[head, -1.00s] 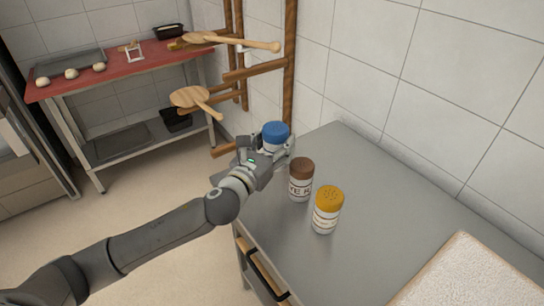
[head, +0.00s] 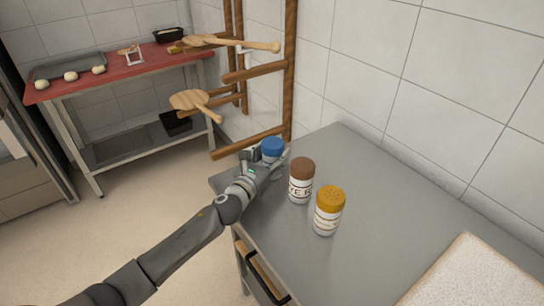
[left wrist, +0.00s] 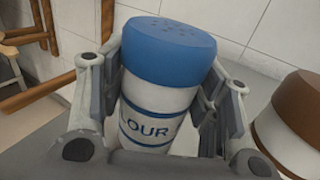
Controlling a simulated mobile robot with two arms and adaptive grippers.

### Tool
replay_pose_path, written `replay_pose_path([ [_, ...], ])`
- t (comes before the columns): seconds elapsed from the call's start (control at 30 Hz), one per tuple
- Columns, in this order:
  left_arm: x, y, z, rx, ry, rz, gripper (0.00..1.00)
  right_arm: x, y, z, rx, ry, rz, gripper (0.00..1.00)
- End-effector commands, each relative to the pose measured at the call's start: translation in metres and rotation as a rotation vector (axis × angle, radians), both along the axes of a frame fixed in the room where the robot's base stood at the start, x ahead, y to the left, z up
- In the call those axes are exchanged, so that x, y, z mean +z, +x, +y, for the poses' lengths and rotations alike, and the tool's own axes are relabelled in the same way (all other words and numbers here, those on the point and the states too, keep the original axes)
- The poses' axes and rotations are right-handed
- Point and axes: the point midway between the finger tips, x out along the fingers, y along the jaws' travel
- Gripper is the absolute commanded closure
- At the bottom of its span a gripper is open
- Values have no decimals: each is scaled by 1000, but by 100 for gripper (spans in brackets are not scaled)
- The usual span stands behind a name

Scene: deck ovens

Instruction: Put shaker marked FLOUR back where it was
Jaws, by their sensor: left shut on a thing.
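The FLOUR shaker, white with a blue cap (head: 272,146), is at the far left part of the grey counter (head: 390,220). My left gripper (head: 268,160) is shut on its body. In the left wrist view the shaker (left wrist: 165,55) stands nearly upright between the fingers, with "LOUR" readable on its label. Its base is hidden, so I cannot tell whether it touches the counter. A brown-capped shaker (head: 301,180) stands just to the right of my left gripper, apart from the FLOUR shaker. My right gripper is not in view.
A yellow-capped shaker (head: 328,211) stands nearer than the brown one. A pale board (head: 480,275) lies at the lower right of the counter. A wooden rack with peels (head: 245,72) stands behind. A red-topped table (head: 120,75) is at the back left. The middle of the counter is clear.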

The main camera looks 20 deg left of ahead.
Motion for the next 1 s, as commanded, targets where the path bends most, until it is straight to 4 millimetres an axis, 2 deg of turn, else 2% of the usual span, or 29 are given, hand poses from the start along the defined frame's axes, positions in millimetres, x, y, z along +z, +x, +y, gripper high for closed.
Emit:
replay_pose_path([
  [0.27,-2,0,0,0,0,-2,73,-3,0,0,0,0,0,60],
  [0.3,-2,0,0,0,0,0,41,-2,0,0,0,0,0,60],
  [0.47,-2,0,0,0,0,0,22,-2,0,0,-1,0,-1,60],
  [0.87,2,0,0,0,0,0,22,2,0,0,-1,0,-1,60],
  [1.0,-1,-13,3,0,0,2,22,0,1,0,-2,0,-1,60],
])
